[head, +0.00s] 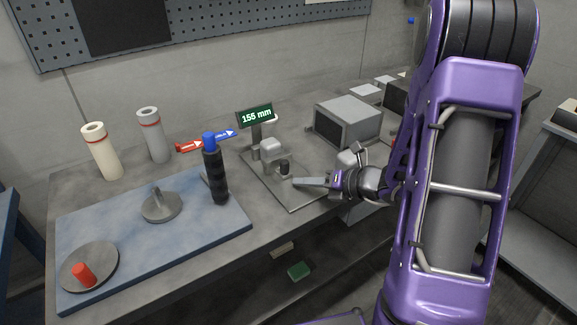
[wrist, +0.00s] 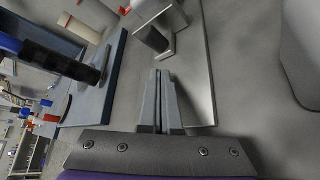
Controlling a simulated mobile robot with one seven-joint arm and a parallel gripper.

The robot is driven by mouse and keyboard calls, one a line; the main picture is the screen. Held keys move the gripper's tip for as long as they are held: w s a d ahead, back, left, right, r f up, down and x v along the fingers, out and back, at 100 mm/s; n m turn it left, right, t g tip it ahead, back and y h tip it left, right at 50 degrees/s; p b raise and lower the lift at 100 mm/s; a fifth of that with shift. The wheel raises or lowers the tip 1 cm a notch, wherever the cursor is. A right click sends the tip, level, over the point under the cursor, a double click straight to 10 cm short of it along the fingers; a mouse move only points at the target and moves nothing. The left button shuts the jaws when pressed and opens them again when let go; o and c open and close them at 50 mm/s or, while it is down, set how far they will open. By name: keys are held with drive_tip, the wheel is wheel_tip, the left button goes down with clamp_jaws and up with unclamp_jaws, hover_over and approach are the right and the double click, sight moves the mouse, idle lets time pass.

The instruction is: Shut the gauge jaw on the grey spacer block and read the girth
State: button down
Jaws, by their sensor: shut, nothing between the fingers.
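The gauge has a grey base plate (head: 292,203) and a display (head: 256,115) reading 155 mm. A pale rounded block (head: 270,146) stands at its post, with a short dark knob (head: 284,168) in front. Another pale grey rounded block (head: 352,154) shows just behind my gripper. I cannot tell which pale piece is the spacer block and which is a jaw. My gripper (head: 298,182) is shut and empty above the plate, its fingertips close to the knob. In the wrist view the closed fingers (wrist: 162,76) point toward the dark knob (wrist: 152,38), apart from it.
A blue mat (head: 110,240) at left carries a black cylinder with blue top (head: 216,175), a grey disc with a post (head: 162,205) and a disc with a red peg (head: 84,275). Two rolls (head: 102,150) stand behind. A grey box (head: 348,118) sits at the back.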

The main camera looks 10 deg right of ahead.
sight(315, 200)
drive_tip(key=shift+s+d, duration=0.1)
drive_tip(key=shift+s, duration=0.05)
idle(0.3)
drive_tip(key=shift+s+d+r+p, duration=0.25)
drive_tip(key=shift+s+r+p, duration=0.1)
drive_tip(key=shift+s, duration=0.25)
drive_tip(key=shift+s+d+r+p, duration=0.2)
drive_tip(key=shift+s+r+p, duration=0.1)
drive_tip(key=shift+s, duration=0.35)
drive_tip(key=shift+s+d+r+p, duration=0.25)
drive_tip(key=shift+s+p, duration=0.1)
drive_tip(key=shift+s, duration=0.25)
drive_tip(key=shift+s+d+r, duration=0.1)
drive_tip(key=shift+s+d, duration=0.05)
drive_tip(key=shift+s, duration=0.35)
